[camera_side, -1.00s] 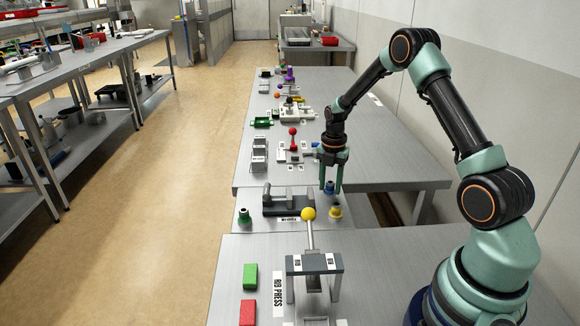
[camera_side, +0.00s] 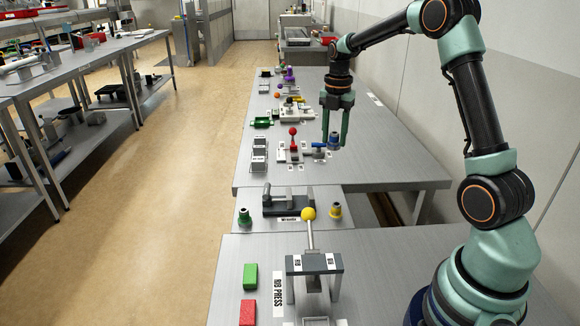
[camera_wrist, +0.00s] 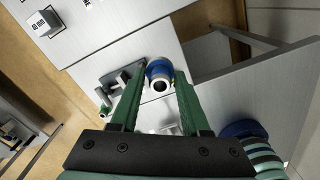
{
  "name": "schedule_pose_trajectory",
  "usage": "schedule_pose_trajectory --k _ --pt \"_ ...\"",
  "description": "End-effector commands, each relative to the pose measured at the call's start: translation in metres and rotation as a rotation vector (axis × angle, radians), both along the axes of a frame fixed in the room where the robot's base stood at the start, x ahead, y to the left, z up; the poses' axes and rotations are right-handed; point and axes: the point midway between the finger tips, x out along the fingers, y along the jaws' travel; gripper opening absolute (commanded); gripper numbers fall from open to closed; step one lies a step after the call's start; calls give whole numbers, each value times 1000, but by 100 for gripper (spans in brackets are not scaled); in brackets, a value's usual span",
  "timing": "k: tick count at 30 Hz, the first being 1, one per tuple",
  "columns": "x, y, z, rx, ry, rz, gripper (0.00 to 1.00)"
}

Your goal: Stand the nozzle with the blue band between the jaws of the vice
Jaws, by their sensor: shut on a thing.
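The nozzle with the blue band (camera_side: 334,143) is between the fingertips of my gripper (camera_side: 334,136), lifted clear of the bench, in the side view. In the wrist view the nozzle (camera_wrist: 159,71) shows its blue band and dark round opening between the two green fingers, which are shut on it. The grey vice (camera_side: 288,207) is on the near plate, nearer the camera and lower left of my gripper. The vice (camera_wrist: 121,78) is partly hidden by the left finger in the wrist view. The gap between its jaws is hard to make out.
A yellow-banded nozzle (camera_side: 335,211) stands right of the vice and a green one (camera_side: 244,217) stands left of it. A press with a yellow-knobbed lever (camera_side: 309,214) rises in front. A red-knobbed lever device (camera_side: 293,145) stands left of my gripper.

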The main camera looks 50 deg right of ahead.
Motion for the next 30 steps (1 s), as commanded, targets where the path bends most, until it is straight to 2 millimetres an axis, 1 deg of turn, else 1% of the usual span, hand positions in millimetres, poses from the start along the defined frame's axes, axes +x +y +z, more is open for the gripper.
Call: schedule_pose_trajectory --k 1,6,9,11,14,17,24,30 --pt "1 -1 12 -3 -5 0 0" --pt "1 0 34 -1 -3 0 0" --pt "1 1 40 -1 -1 -13 0" --pt "2 4 39 0 0 -37 0" --pt "6 13 31 0 2 -115 0" --pt "12 25 18 1 3 -238 0" --pt "24 61 -17 0 3 -582 0" --pt "29 86 -40 0 2 -827 0"
